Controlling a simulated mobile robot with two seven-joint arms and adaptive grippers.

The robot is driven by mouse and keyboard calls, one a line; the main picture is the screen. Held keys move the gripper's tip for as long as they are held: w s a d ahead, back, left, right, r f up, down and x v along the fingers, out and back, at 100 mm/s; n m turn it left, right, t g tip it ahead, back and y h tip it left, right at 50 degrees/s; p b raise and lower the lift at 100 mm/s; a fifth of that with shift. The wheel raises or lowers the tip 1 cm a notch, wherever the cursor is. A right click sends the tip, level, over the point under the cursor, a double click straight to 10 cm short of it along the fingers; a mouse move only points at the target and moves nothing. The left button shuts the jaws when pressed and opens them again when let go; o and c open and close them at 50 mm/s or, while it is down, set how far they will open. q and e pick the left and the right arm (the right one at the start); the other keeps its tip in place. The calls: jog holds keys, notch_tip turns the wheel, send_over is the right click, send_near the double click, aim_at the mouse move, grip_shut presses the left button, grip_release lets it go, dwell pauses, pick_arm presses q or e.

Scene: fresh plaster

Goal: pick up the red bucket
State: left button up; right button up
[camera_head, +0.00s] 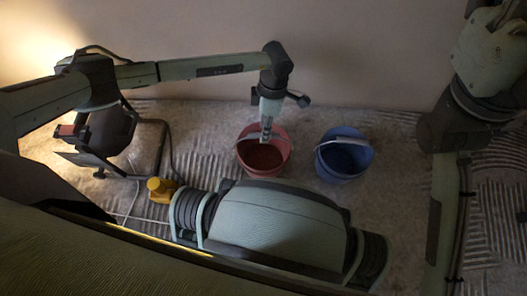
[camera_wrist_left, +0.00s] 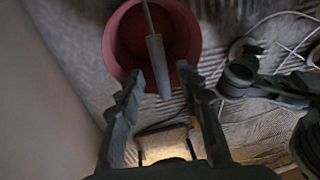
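The red bucket (camera_head: 281,142) stands upright on the floor near the wall, with dark reddish-brown contents or interior. My left gripper (camera_head: 267,131) reaches down over it and overlaps its far part in the head view. In the left wrist view, my left gripper (camera_wrist_left: 158,84) is open, its two fingers apart. The bucket's red rim (camera_wrist_left: 112,58) shows beyond the fingertips. A grey bar (camera_wrist_left: 157,58), seemingly the raised handle, extends from the bucket towards the space between the fingers; I cannot tell whether it touches them. My right gripper is out of view.
A blue bucket (camera_head: 343,166) with a pale handle stands right of the red one. A work light on a stand (camera_head: 104,135) and a yellow object (camera_head: 160,188) are at left. The wall (camera_head: 370,60) is close behind; the floor (camera_head: 395,135) right of the blue bucket looks clear.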

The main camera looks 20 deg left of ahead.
pick_arm(q)
notch_tip(320, 180, down, 7)
jog(key=s+b, duration=0.1)
jog(key=b, duration=0.1)
jog(key=shift+a, duration=0.25)
jog(key=shift+s, duration=0.1)
jog(key=shift+c, duration=0.4)
grip_shut()
